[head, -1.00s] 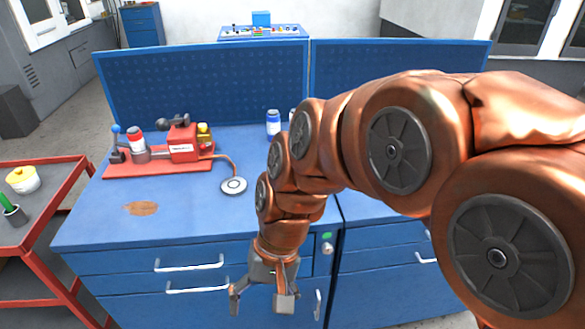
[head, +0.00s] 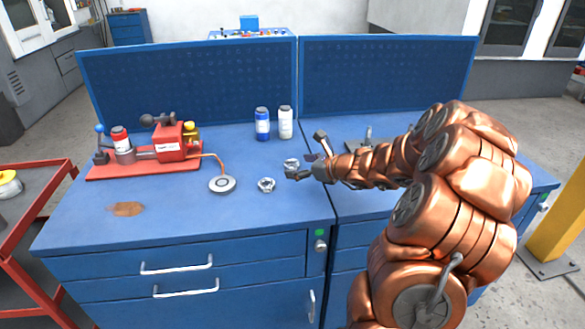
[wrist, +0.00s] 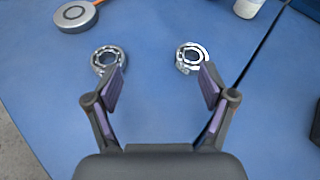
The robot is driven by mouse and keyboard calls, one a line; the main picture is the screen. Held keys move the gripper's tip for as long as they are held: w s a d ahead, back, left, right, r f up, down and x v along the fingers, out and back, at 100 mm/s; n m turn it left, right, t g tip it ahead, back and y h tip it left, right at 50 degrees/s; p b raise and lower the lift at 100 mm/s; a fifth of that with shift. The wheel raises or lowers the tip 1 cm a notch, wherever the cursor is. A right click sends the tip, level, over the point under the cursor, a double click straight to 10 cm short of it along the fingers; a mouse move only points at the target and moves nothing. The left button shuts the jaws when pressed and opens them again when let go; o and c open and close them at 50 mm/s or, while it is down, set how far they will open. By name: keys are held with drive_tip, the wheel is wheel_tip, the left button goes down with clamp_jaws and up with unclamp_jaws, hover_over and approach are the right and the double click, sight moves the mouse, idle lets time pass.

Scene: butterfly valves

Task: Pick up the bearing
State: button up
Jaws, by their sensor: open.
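Two small silvery metal rings that look like bearings lie flat on the blue workbench (head: 185,225). The nearer ring (head: 266,185) is beside the grey disc; in the wrist view it is the left ring (wrist: 107,58), next to the left fingertip. The farther ring (head: 291,164) is the right ring (wrist: 191,55) in the wrist view, by the right fingertip, which slightly overlaps it. My gripper (head: 306,155) is over the bench just right of the rings. It is open and empty, with its fingers spread wide in the wrist view (wrist: 164,72).
A grey disc (head: 222,184) is joined by an orange cable to a red device (head: 174,144) on a red base. A blue bottle (head: 262,124) and a white bottle (head: 285,123) stand behind the rings. A blue perforated panel (head: 190,95) closes off the back. The front-left bench top is mostly clear.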

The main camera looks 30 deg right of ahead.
sight(296, 165)
drive_tip(key=d, duration=0.1)
drive_tip(key=d+f+m+h, duration=0.1)
drive_tip(key=d+m, duration=0.1)
drive_tip(key=d, duration=0.1)
drive_tip(key=shift+s+d+f, duration=0.1)
drive_tip(key=shift+s+f, duration=0.1)
drive_tip(key=shift+f, duration=0.1)
drive_tip(key=shift+w+d+f+t, duration=0.15)
drive_tip(key=shift+w+d+t, duration=0.05)
drive_tip(key=shift+t, duration=0.1)
drive_tip(key=shift+p+x, duration=0.7)
drive_tip(key=shift+x, duration=2.95)
drive_tip(key=c, duration=1.3)
drive_tip(key=shift+c, duration=0.2)
